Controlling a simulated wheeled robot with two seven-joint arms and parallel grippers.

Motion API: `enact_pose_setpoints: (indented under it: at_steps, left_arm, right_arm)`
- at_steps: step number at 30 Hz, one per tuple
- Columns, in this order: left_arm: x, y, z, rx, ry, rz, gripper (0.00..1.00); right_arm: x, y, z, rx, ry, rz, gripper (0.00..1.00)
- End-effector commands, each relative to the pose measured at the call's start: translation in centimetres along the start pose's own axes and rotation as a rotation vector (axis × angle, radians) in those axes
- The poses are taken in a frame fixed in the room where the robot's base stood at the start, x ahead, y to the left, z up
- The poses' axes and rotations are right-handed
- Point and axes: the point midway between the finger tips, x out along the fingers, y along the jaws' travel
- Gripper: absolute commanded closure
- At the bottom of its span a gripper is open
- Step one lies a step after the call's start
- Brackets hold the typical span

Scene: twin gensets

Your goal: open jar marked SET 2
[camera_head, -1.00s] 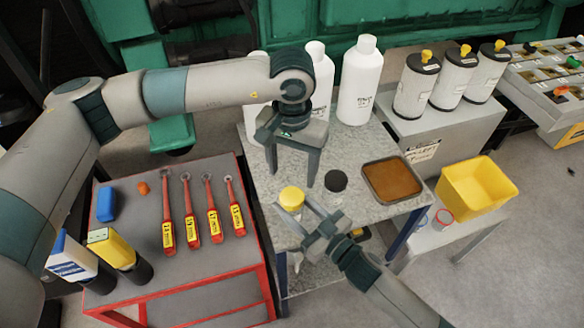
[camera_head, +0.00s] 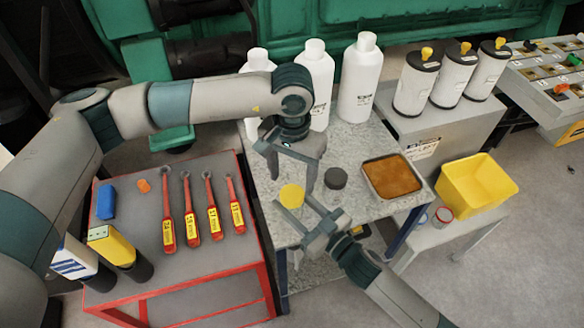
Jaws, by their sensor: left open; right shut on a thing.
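A small jar with a yellow lid (camera_head: 291,195) is at the front edge of the grey speckled table (camera_head: 352,150). My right gripper (camera_head: 294,208) reaches in from the lower right, its fingers shut around this jar below the lid. A second jar with a dark lid (camera_head: 335,178) stands just behind and to the right, apart from both grippers. No SET 2 marking is readable on either jar. My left gripper (camera_head: 291,181) is open, fingers pointing down, over the yellow lid. Whether its fingertips touch the lid cannot be told.
Several white bottles (camera_head: 360,80) stand at the table's back. A tray of brown liquid (camera_head: 391,178) lies to the right, with a yellow bin (camera_head: 475,187) beyond. A red cart (camera_head: 200,282) at left holds several red-handled wrenches (camera_head: 190,210).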

Motion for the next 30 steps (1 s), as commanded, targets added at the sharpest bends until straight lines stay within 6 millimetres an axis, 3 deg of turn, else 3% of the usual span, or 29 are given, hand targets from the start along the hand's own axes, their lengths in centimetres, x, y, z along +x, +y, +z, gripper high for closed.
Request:
enact_pose_setpoints:
  at_steps: [10, 22, 23, 28, 30]
  left_arm:
    - [4.0, 0.0, 0.0, 0.000, -0.002, 0.000, 0.40]
    - [4.6, 0.0, 0.0, 0.000, 0.001, 0.000, 0.40]
    - [4.6, 0.0, 0.0, 0.000, 0.001, -0.001, 0.42]
    - [4.6, 0.0, 0.0, 0.000, 0.000, 0.000, 0.83]
    - [4.6, 0.0, 0.0, 0.000, 0.000, 0.000, 0.84]
  right_arm:
    - [0.0, 0.0, 0.0, 0.000, 0.000, 0.000, 1.00]
    - [0.0, 0.0, 0.0, 0.000, 0.000, 0.000, 1.00]
    - [0.0, 0.0, 0.0, 0.000, 0.000, 0.000, 1.00]
    - [0.0, 0.0, 0.0, 0.000, 0.000, 0.000, 1.00]
    - [0.0, 0.0, 0.0, 0.000, 0.000, 0.000, 1.00]
